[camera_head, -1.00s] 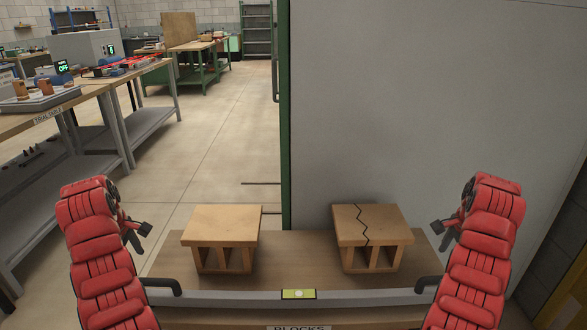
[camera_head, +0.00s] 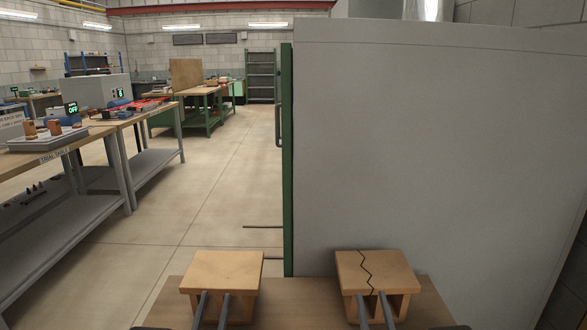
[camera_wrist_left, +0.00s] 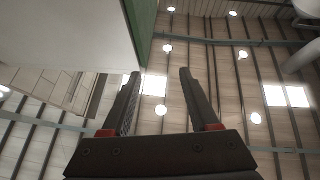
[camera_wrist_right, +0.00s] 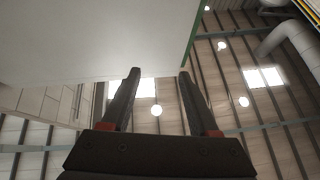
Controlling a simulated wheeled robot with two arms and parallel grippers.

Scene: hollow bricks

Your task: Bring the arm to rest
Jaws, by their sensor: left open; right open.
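My left gripper (camera_head: 213,294) shows at the bottom of the head view as two grey fingertips in front of the left hollow brick. My right gripper (camera_head: 373,294) shows the same way in front of the right one. In the left wrist view its fingers (camera_wrist_left: 158,72) are apart, empty and point at the ceiling. The right wrist view shows its fingers (camera_wrist_right: 158,72) likewise. The left hollow brick (camera_head: 222,270) looks whole. The right hollow brick (camera_head: 390,268) has a dark jagged crack across its top. Both rest on the wooden table (camera_head: 300,300). My arms are below the picture.
A large grey cabinet (camera_head: 430,150) with a green edge (camera_head: 287,160) stands right behind the table. A grey workbench (camera_head: 155,155) with parts on it stands at the left. A green bench (camera_head: 205,110) is further back. The floor (camera_head: 205,205) between is open.

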